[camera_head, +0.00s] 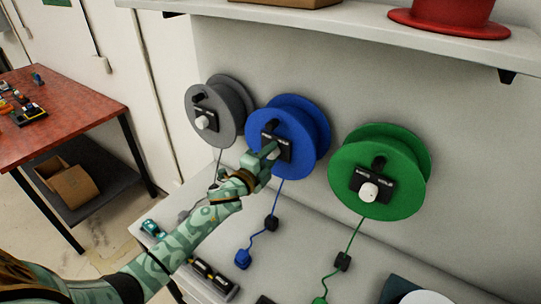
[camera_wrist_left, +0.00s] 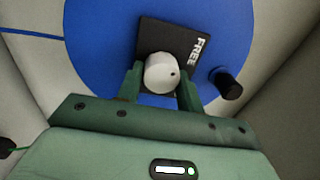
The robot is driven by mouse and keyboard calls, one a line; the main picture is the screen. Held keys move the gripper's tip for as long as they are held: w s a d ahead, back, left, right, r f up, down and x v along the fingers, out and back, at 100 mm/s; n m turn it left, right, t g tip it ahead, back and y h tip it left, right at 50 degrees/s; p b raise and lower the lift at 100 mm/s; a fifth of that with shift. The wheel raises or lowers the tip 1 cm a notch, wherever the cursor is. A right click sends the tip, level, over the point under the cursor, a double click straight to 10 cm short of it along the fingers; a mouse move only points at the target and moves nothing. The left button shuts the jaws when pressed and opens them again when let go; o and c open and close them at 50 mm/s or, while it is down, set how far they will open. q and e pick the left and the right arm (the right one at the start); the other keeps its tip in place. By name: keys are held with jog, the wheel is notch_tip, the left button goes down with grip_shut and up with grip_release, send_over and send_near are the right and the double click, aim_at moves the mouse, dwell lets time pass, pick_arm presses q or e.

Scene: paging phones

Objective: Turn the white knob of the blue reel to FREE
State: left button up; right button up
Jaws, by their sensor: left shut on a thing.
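The blue reel (camera_head: 313,128) hangs on the wall between a grey reel and a green reel. Its black plate (camera_head: 281,134) faces me, and the gripper covers part of it. In the left wrist view the white knob (camera_wrist_left: 158,74) sits on this plate, with a dark dot on its right side. The word FREE (camera_wrist_left: 199,52) is to the right of the knob there; no other label is readable in that view. My left gripper (camera_head: 267,153) is shut on the white knob, one finger on each side. My right gripper is not in view.
The grey reel (camera_head: 231,101) is at left and the green reel (camera_head: 415,170) at right, close by. A black crank handle (camera_wrist_left: 228,84) sticks out beside the plate. Blue cord (camera_head: 263,234) hangs below. A white shelf (camera_head: 350,18) with a red hat-like object (camera_head: 450,20) is above.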

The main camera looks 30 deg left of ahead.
pick_arm(q)
jog(key=o, duration=1)
jog(key=shift+a, duration=0.1)
jog(key=s+a, duration=0.2)
jog(key=s, duration=1.4)
jog(key=shift+f+b, duration=0.3)
jog(key=shift+b, duration=0.1)
jog(key=shift+s+a, duration=0.1)
jog(key=shift+s, duration=0.05)
